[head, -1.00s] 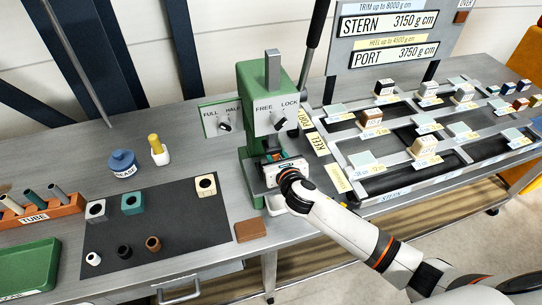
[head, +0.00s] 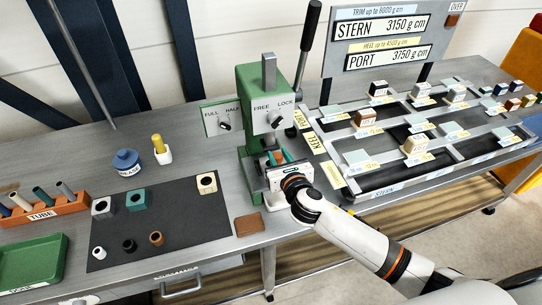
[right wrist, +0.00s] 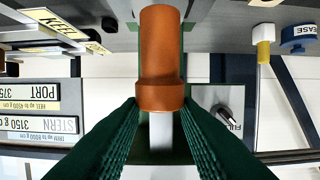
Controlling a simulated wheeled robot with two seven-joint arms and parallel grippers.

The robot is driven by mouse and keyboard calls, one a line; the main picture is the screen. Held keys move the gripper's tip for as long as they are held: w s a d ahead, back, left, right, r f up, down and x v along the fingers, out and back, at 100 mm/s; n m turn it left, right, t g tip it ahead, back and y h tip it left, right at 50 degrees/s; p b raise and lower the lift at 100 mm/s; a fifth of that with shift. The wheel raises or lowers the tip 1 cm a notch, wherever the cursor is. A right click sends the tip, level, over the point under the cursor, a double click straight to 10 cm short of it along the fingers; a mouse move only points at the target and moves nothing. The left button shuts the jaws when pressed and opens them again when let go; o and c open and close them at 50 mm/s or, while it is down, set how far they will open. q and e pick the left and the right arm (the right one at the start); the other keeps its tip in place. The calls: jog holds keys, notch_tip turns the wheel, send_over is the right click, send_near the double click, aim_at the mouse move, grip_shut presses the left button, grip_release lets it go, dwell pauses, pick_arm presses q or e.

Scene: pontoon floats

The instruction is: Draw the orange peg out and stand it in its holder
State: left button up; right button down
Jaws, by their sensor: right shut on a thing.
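The orange peg (right wrist: 160,55) shows in the right wrist view as a smooth cylinder with a wider collar at its near end. My right gripper (right wrist: 160,104) is shut on it at the collar, one dark green finger on each side. In the head view my right gripper (head: 279,161) is at the front of the green press (head: 251,95), below its FREE/LOCK dial. How far the peg sits in the press is hidden by my gripper. A small white cup-like part (head: 275,201) stands below my gripper. I cannot tell which part is the peg's holder. My left gripper is not in view.
A dark mat (head: 185,215) with several blocks and rings lies left of the press. A brown block (head: 248,224) lies near the front edge. A white stand with a yellow piece (head: 162,152) and a blue grease pot (head: 127,162) stand behind the mat. A framed tray (head: 440,165) is to the right.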

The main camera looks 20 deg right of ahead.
aim_at(280, 162)
jog(key=shift+d+f, duration=0.1)
jog(key=shift+f, duration=0.25)
jog(key=shift+s+f, duration=0.1)
jog(key=shift+s, duration=0.25)
jog(key=shift+p+v, duration=0.3)
jog(key=shift+v, duration=0.5)
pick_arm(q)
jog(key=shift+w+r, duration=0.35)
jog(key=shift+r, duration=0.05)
pick_arm(e)
jog(key=shift+s+f, duration=0.1)
jog(key=shift+s, duration=1.65)
